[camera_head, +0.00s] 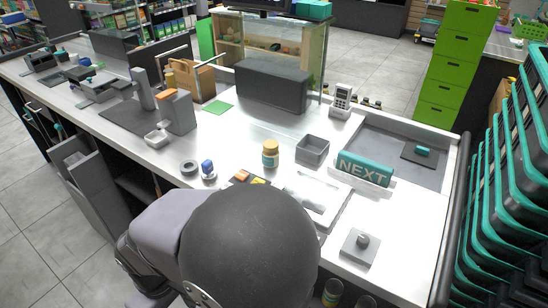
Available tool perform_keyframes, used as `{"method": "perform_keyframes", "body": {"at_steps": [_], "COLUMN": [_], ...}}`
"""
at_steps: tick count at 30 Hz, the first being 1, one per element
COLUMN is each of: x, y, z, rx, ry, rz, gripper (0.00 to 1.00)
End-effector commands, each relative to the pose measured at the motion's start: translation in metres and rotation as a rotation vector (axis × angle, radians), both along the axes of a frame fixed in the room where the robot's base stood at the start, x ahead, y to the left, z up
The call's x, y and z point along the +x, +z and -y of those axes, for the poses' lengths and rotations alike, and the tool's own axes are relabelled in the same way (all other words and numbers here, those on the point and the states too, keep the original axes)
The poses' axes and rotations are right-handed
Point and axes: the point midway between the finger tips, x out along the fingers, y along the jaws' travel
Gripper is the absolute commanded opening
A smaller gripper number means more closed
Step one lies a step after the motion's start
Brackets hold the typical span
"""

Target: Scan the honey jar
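A small jar (270,154) with a golden-yellow lid and a teal label stands upright on the white counter, near the middle of the view. It looks like the honey jar. Just in front of it to the right, a flat silvery plate with a glossy panel (318,191), possibly the scanner, is set in the counter. It is partly hidden by the big dark rounded joint of my arm. My gripper does not show; only my arm's links fill the lower middle.
A grey open box (312,149) stands right of the jar, with a teal NEXT bar (365,170) beyond. A card terminal (341,101) is behind. A grey block with a knob (360,247) lies front right. Stacked baskets (505,170) line the right edge.

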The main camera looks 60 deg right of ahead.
Motion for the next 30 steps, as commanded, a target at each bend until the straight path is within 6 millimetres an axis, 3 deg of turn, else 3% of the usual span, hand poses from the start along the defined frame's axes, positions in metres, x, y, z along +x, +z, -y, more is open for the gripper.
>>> {"method": "perform_keyframes", "body": {"at_steps": [13, 17, 26, 30], "x": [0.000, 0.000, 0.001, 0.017], "y": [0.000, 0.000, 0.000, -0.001], "z": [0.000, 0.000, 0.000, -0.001], "rx": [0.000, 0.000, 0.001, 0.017], "ry": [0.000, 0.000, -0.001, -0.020], "rz": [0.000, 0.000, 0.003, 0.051], "gripper": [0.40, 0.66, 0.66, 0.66]}}
